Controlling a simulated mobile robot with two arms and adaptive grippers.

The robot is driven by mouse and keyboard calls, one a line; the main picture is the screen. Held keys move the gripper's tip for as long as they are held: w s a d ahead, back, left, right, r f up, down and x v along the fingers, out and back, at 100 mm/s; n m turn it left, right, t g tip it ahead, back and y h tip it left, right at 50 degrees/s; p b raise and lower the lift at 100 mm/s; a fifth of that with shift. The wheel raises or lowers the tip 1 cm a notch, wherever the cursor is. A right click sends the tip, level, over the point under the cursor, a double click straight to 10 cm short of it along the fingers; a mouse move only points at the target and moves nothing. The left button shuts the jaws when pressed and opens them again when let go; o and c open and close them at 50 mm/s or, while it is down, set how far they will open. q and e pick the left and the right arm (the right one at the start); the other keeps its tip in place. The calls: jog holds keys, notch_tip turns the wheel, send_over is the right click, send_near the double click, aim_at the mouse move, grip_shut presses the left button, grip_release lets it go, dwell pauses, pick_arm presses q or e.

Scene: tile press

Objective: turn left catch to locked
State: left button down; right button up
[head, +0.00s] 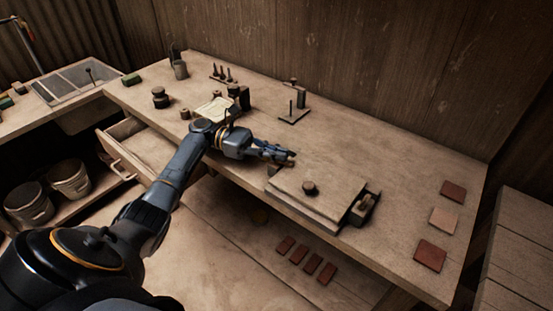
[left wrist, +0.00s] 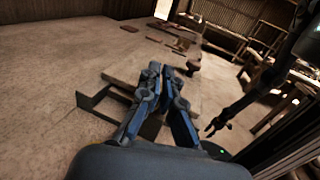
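The tile press (head: 335,193) sits on the bench with a flat pale lid and a dark round knob (head: 309,187). A dark catch (head: 362,208) with a pale piece shows at its right end. The left catch cannot be made out in the head view, where my left gripper (head: 290,157) is over the press's far left corner. In the left wrist view my left gripper (left wrist: 161,68) has its fingertips drawn close together with nothing seen between them. A dark bracket (left wrist: 95,103) stands beside the press plate there. My right gripper (left wrist: 217,126) hangs away from the bench, its fingers apart.
Three tiles (head: 444,219) lie at the bench's right end, and several red tiles (head: 304,259) lie lower down in front. A dark post on a plate (head: 293,112) stands behind the press. An open drawer (head: 138,148) juts out at left.

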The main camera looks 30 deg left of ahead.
pick_arm(q)
jog(key=shift+g, duration=0.5)
pick_arm(e)
jog(key=shift+f, duration=0.3)
pick_arm(q)
jog(key=c, duration=1.5)
grip_release()
jog(key=shift+d+m, duration=0.1)
jog(key=shift+m, duration=0.2)
jog(key=shift+c, duration=0.2)
jog(key=a, duration=0.5)
jog(key=s+a, duration=0.1)
jog(key=a, duration=0.1)
jog(key=shift+a, duration=0.2)
jog(key=shift+s, duration=0.1)
jog(key=shift+f, duration=0.1)
